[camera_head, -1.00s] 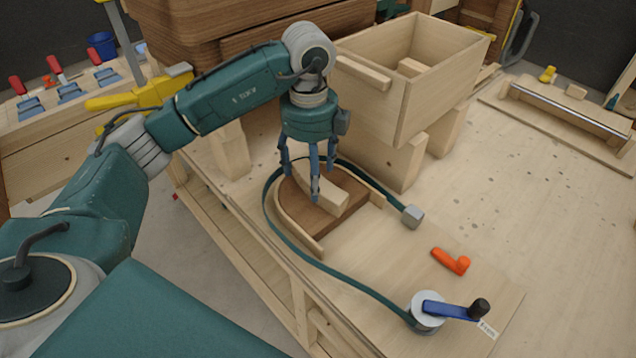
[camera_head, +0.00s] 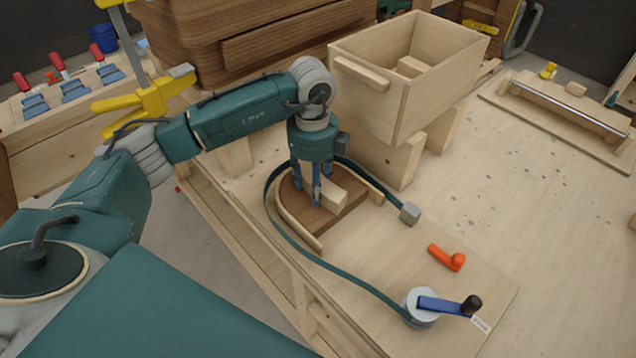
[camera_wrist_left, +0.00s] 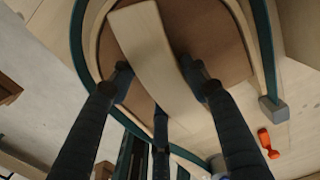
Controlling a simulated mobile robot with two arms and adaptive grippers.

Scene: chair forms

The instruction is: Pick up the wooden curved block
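The wooden curved block (camera_head: 333,198) is pale and lies on a brown wooden form (camera_head: 318,217). In the left wrist view the block (camera_wrist_left: 152,55) runs between my fingers. My left gripper (camera_head: 312,192) points down with its dark blue fingers low around the block, hiding part of it. In the wrist view the gripper (camera_wrist_left: 158,85) has a finger on each side of the block and a third one below. The fingers look spread, with a small gap at the right fingertip; firm contact is not visible. My right gripper is not in view.
A green strap (camera_head: 318,261) and pale curved strips (camera_head: 296,222) surround the form. A blue-handled crank (camera_head: 447,307) and an orange handle (camera_head: 446,257) lie to the right. A wooden box (camera_head: 409,80) on supports stands close behind.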

